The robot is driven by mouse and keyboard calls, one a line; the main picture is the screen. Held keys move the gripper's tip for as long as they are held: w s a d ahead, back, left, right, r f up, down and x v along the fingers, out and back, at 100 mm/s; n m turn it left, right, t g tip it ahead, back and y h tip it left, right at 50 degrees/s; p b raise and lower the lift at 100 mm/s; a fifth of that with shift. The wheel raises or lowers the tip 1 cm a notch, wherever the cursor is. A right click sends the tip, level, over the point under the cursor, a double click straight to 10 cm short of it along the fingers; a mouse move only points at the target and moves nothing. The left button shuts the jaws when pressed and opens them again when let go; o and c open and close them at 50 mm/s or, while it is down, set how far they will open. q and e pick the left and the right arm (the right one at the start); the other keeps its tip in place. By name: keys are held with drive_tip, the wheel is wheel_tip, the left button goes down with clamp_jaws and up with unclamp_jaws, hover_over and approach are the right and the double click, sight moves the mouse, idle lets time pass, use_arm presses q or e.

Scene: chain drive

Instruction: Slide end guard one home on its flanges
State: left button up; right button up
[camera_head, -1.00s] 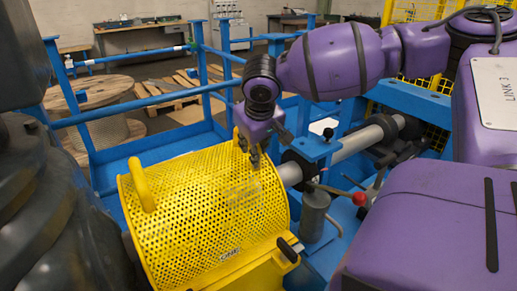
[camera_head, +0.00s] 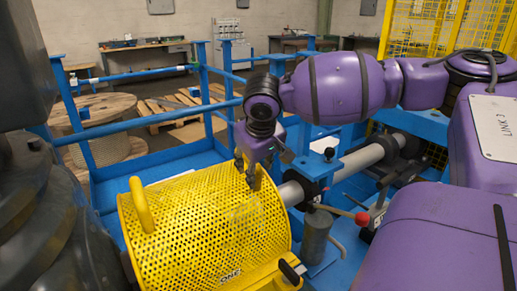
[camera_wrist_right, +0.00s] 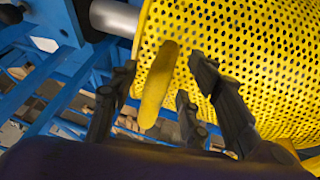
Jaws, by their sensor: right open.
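End guard one is a yellow perforated half-drum cover (camera_head: 205,230) at the lower middle of the head view, with "ONE" on its front edge. An upright yellow handle (camera_head: 144,205) stands at its left end. My right gripper (camera_head: 246,172) is over the guard's upper right end. In the right wrist view its fingers (camera_wrist_right: 165,105) are apart, with another yellow handle (camera_wrist_right: 158,88) between them and the perforated cover (camera_wrist_right: 240,45) behind. I cannot tell whether a finger touches the handle. The flanges under the guard are hidden. My left gripper is not in view.
A grey shaft (camera_head: 362,158) runs right from the guard through a black-fronted blue support (camera_head: 312,170). A red-knobbed lever (camera_head: 361,218) and a grey cylinder (camera_head: 316,237) stand close right of the guard. Blue rails (camera_head: 150,115) stand behind.

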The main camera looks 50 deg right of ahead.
drive_tip(key=v, duration=1.1)
